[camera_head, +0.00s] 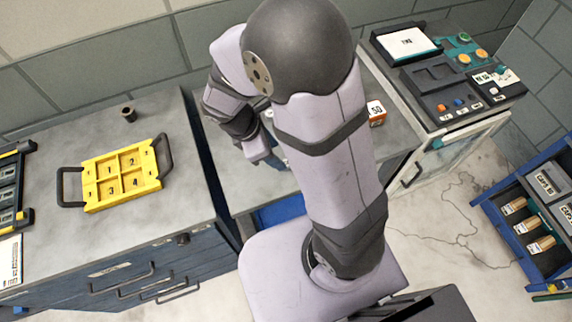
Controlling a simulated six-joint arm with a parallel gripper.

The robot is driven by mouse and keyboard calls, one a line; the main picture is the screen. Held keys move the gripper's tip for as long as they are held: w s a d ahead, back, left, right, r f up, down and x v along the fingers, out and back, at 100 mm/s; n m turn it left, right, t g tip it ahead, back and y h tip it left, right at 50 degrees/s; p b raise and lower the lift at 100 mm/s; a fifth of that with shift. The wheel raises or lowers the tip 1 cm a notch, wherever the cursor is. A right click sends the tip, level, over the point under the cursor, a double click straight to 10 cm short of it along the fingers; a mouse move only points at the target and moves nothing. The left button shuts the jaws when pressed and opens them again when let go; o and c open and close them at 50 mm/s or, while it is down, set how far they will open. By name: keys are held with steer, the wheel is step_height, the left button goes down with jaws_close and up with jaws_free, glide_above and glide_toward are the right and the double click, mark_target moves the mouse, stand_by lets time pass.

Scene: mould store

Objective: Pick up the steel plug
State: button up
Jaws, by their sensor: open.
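A small dark metal cylinder with a hollow-looking top (128,114) stands upright on the left grey bench, near the wall; it may be the steel plug, but I cannot tell for sure. My gripper (277,157) is over the middle bench, well to the right of the cylinder and apart from it. Only a small part of the gripper shows beside my wrist. My own arm link hides its fingertips and whatever lies under them. I see nothing held.
A yellow numbered tray with black handles (122,177) lies in front of the cylinder. A dark rack (10,190) stands far left.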

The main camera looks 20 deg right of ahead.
steer(key=shift+w+d+n, duration=0.1)
steer(key=shift+w+n, duration=0.05)
steer(key=shift+n, duration=0.55)
steer(key=shift+p+x, duration=0.3)
steer(key=shift+x, duration=3.35)
jaws_close()
